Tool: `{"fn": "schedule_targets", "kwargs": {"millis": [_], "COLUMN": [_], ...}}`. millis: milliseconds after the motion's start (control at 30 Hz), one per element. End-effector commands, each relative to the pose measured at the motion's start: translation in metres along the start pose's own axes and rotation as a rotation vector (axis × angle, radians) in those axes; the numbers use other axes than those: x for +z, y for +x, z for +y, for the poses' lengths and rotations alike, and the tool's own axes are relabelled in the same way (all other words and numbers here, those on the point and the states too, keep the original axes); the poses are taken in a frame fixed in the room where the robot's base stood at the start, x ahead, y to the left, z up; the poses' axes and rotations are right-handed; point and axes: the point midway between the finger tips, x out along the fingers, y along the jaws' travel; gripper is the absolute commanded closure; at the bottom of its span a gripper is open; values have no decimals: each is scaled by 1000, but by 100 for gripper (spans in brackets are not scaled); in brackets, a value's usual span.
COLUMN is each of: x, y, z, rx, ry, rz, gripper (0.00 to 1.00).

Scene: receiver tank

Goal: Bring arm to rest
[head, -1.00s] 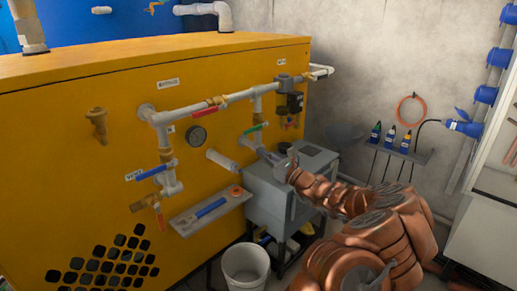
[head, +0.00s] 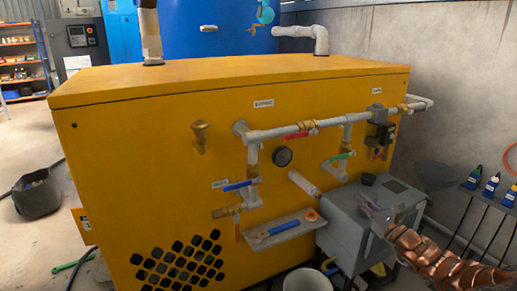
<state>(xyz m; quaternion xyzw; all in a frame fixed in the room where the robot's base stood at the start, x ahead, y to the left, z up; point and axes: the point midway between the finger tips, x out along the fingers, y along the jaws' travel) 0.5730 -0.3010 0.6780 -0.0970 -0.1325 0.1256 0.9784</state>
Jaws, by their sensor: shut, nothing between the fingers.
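My copper-coloured arm comes in from the lower right edge. My gripper (head: 368,203) is shut and empty. It is in front of the grey box unit (head: 345,215), near its top edge; I cannot tell whether it touches. The yellow cabinet (head: 110,150) with its grey pipework stands to the left of the gripper. Most of my arm is outside the frame.
A small shelf (head: 283,233) with a blue-handled tool and an orange ring juts from the cabinet. A white bucket (head: 307,281) stands below it. A black bucket (head: 37,195) sits on open floor at left.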

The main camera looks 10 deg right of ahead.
Motion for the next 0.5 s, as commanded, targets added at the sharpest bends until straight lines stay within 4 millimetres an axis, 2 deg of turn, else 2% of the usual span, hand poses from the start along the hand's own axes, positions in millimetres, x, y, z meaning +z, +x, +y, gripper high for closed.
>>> {"fn": "schedule_targets", "kwargs": {"millis": [67,167,267,400,500], "x": [6,25,60,120,162], "y": [4,18,40,69,82], "z": [3,18,47,106,152], "rx": [13,65,165,351,493], "ry": [-5,-29,-75,-163,-236], "rz": [-3,-16,-38,-80,-111], "gripper": [100,100,100,100,100]}}
